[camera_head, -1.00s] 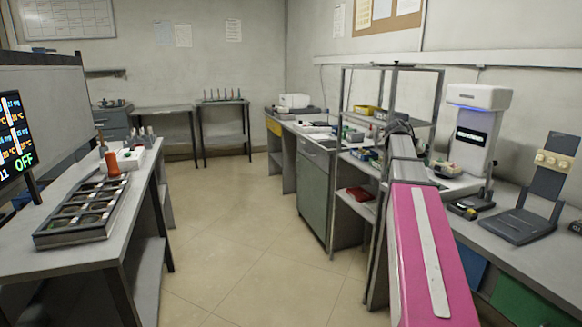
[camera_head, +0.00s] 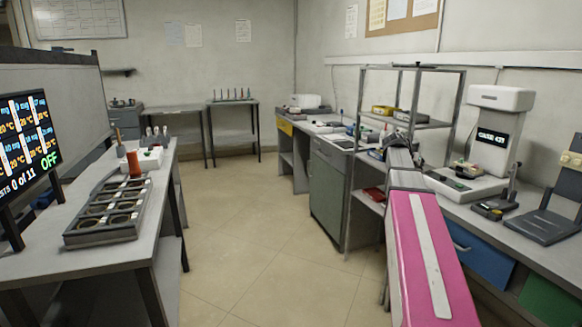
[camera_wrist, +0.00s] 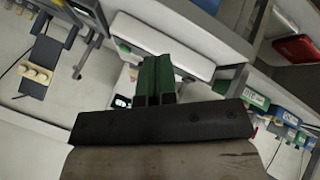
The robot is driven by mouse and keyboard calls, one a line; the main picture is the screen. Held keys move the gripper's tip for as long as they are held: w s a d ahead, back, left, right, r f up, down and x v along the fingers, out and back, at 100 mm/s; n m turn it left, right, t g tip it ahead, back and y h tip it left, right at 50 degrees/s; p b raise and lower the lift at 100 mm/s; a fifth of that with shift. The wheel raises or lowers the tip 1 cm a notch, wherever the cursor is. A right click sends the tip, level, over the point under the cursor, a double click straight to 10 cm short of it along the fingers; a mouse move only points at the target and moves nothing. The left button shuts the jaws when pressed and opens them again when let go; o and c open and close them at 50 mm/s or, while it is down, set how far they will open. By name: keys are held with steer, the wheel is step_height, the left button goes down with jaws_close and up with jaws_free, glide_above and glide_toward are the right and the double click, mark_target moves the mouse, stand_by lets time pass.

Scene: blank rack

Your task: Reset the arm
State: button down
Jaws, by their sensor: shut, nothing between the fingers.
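My arm, with a pink panel, reaches forward from the lower right of the head view. My gripper (camera_wrist: 155,80) shows in the wrist view as two dark green fingers pressed together, with nothing between them. In the head view the arm's far end lies in front of the right-hand bench and its shelf frame, and the fingers cannot be made out there. In the wrist view the fingers lie in front of a white instrument surface. I cannot tell how far apart they are.
The right bench (camera_head: 540,222) carries a white instrument (camera_head: 495,125), a metal shelf frame (camera_head: 455,95) and a dark stand (camera_head: 545,225). The tiled floor between the benches is clear.

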steer(key=s+a+f+n+y, duration=0.2)
steer(key=s+a+f, duration=0.2)
steer(key=a+f, duration=0.45)
steer(key=s+a+f+n+y, duration=0.25)
steer(key=a+f, duration=0.35)
steer(key=f, duration=0.5)
steer(key=s+a+f+n+y, duration=0.3)
steer(key=s+a+f+y, duration=0.1)
steer(key=s+a+f, duration=0.9)
steer(key=shift+s+a+f, duration=0.4)
steer(key=shift+s+a, duration=0.25)
steer(key=shift+a, duration=0.35)
